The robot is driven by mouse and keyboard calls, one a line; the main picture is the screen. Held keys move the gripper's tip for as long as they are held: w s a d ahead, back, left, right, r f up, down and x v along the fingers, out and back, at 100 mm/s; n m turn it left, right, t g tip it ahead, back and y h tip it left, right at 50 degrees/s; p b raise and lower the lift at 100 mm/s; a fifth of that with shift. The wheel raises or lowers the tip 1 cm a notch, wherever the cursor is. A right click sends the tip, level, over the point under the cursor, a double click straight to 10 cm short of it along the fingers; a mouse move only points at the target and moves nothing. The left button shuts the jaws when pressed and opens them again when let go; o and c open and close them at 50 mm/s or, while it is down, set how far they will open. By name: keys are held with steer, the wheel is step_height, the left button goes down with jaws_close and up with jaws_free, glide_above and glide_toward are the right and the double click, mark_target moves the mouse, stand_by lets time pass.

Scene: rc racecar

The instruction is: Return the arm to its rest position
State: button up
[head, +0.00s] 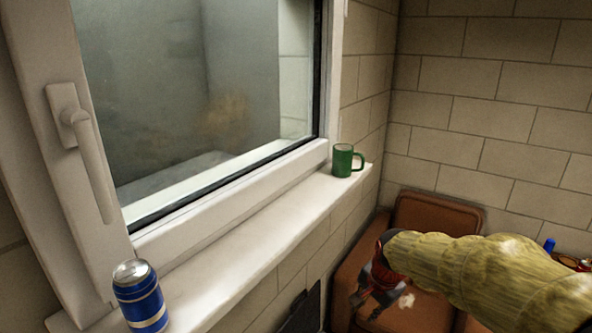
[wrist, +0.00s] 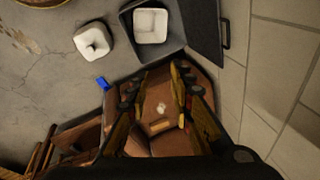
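My arm (head: 500,278), in a yellowish sleeve, reaches in from the right in the head view. My gripper (head: 372,300) is at its end, pointing down over a brown chair (head: 437,213), to the right of and below the window sill. In the wrist view my gripper (wrist: 160,75) has its two fingers spread apart, with nothing held between them. The brown chair seat (wrist: 160,85) shows between and beyond the fingers, with a small whitish scrap (wrist: 160,107) on it.
A green mug (head: 342,160) and a blue can (head: 140,297) stand on the white sill (head: 235,235) below the window. The wrist view shows a dark bin (wrist: 178,42), a white object (wrist: 92,40) on the grey floor and a small blue object (wrist: 102,82). A tiled wall (head: 490,100) stands behind.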

steer(key=s+r+n, duration=0.2)
steer(key=s+n, duration=0.1)
steer(key=s, duration=0.5)
steer(key=s+r+n+t+b, duration=0.1)
steer(key=s+n, duration=0.3)
steer(key=s, duration=0.5)
steer(key=s+d+r+n+t+b, duration=0.1)
steer(key=s+r+n, duration=0.2)
steer(key=s, duration=0.5)
steer(key=shift+s+r+h, duration=0.2)
steer(key=shift+r+h, duration=0.1)
steer(key=shift+d, duration=0.1)
